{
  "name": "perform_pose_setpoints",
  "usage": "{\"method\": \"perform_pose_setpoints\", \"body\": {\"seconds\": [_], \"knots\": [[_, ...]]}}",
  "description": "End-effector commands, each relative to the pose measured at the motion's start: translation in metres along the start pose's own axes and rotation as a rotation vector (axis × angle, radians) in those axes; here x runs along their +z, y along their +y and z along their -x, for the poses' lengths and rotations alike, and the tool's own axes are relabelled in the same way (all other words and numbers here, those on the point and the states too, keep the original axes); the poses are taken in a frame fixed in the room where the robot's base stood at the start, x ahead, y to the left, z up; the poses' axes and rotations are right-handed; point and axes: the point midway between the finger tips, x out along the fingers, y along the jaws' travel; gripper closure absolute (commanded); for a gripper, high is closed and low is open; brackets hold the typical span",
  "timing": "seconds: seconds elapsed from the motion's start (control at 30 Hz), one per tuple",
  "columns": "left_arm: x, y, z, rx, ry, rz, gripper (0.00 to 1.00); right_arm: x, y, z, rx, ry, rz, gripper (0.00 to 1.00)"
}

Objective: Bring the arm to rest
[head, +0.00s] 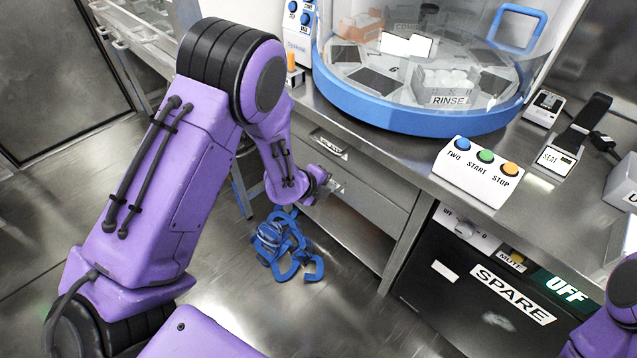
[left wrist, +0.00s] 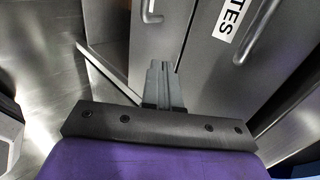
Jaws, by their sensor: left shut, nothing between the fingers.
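My left arm (head: 165,190) is purple with black joints and comes in from the left in the head view. It is bent, with the forearm reaching down in front of the counter's drawers. My left gripper (head: 335,186) is small and partly hidden at the end of the wrist, beside the drawer front. In the left wrist view its two grey fingers (left wrist: 158,82) are together, with nothing between them. Part of my right arm (head: 610,315) shows at the lower right edge of the head view; its gripper is out of view.
A steel counter (head: 400,160) holds a blue-rimmed round machine (head: 420,118) and a button box (head: 478,171) labelled TWO, START, STOP. Below are a drawer (head: 365,175) and a black SPARE unit (head: 470,290).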

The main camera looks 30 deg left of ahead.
Motion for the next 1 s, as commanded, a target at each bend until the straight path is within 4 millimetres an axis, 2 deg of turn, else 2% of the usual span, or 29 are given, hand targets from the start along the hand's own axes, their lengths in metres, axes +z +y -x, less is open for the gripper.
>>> {"method": "perform_pose_setpoints", "body": {"seconds": [0.03,0.17,0.47,0.57,0.63,0.67,0.73,0.77,0.8,0.9,1.0], "knots": [[0.001,0.0,0.01,0.0,-0.003,0.001,1.0,-0.001,0.0,0.001,0.0,0.0,0.0,0.6],[0.002,0.001,0.024,0.001,-0.003,0.002,1.0,-0.001,0.0,0.002,0.0,0.0,0.0,0.6],[0.0,0.001,0.027,0.001,0.0,0.035,1.0,-0.001,0.0,0.002,0.0,0.0,0.0,0.6],[0.003,-0.004,0.027,-0.037,-0.014,0.277,1.0,-0.001,0.0,0.002,0.0,0.0,0.0,0.6],[0.005,0.0,0.033,-0.09,-0.045,0.641,1.0,-0.001,0.0,0.002,0.0,0.0,0.0,0.6],[0.006,0.008,0.037,-0.11,-0.065,0.834,1.0,-0.002,0.0,0.004,0.0,0.0,0.0,0.6],[0.004,0.049,0.051,-0.139,-0.145,1.313,1.0,-0.006,0.001,0.015,0.0,0.0,0.0,0.6],[0.003,0.074,0.06,-0.153,-0.202,1.518,1.0,-0.008,0.002,0.02,0.0,0.0,0.0,0.6],[0.0,0.109,0.076,-0.177,-0.291,1.755,1.0,-0.011,0.002,0.027,0.0,0.0,0.0,0.6],[-0.01,0.184,0.119,-0.236,-0.525,2.103,1.0,-0.016,0.004,0.04,0.0,0.0,0.0,0.6],[-0.025,0.239,0.16,-0.233,-0.724,2.2,1.0,-0.02,0.004,0.049,0.0,0.0,0.0,0.6]]}}
